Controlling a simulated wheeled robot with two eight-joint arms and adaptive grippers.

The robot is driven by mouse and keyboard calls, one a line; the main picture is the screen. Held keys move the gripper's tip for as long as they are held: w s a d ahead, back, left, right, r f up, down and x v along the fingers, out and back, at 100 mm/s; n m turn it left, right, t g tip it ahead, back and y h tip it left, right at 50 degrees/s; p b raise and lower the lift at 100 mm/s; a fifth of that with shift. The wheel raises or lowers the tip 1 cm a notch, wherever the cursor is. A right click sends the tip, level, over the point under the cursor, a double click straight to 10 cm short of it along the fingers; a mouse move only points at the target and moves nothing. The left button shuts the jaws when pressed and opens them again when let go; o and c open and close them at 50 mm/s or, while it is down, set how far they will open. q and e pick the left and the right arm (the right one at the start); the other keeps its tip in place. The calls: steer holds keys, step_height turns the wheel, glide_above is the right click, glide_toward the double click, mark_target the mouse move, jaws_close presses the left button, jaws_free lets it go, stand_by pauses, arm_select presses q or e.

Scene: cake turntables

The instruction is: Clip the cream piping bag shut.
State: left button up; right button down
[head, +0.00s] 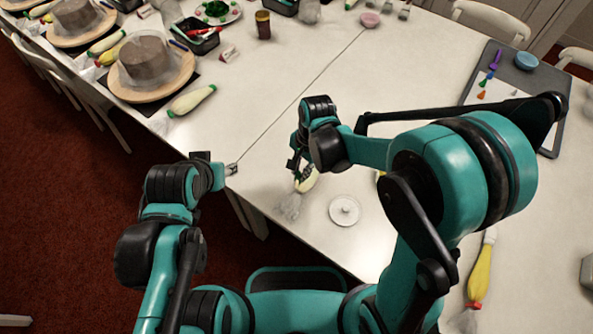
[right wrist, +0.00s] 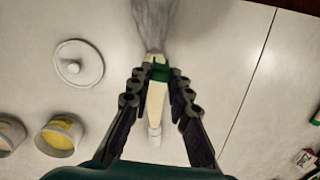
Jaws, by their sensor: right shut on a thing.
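The cream piping bag (right wrist: 156,103) lies on the white table between the fingers of my right gripper (right wrist: 160,74), its pale nozzle end towards my wrist. Its clear, crumpled tail (right wrist: 153,22) spreads beyond the fingertips. A green piece (right wrist: 161,73) sits at the neck between the fingertips; I cannot tell if it is a clip or a band. In the head view my right gripper (head: 301,168) is shut at the bag (head: 309,180) and hides part of it. My left gripper (head: 205,159) is at the table's edge beside a small grey piece (head: 231,169); its jaws are unclear.
A round white lid (head: 344,210) lies right of the bag. In the right wrist view an open tub with yellow contents (right wrist: 60,136) stands to the left. A yellow piping bag (head: 480,275) lies at the right. Cake turntables (head: 150,91) stand at far left. The table's middle is clear.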

steer(key=f+b, duration=0.1)
steer(key=s+a+f+n+h+b, duration=0.1)
steer(key=f, duration=0.1)
steer(key=s+f+n+b, duration=0.1)
steer(key=shift+a+f, duration=0.15)
steer(key=shift+f+b, duration=0.5)
steer(key=shift+b, duration=0.1)
steer(key=shift+s+f+b, duration=0.15)
steer(key=shift+f+b, duration=1.25)
steer(key=shift+b, duration=0.05)
stand_by(1.9)
steer(key=c, duration=1.3)
jaws_free()
steer(key=shift+r, duration=0.15)
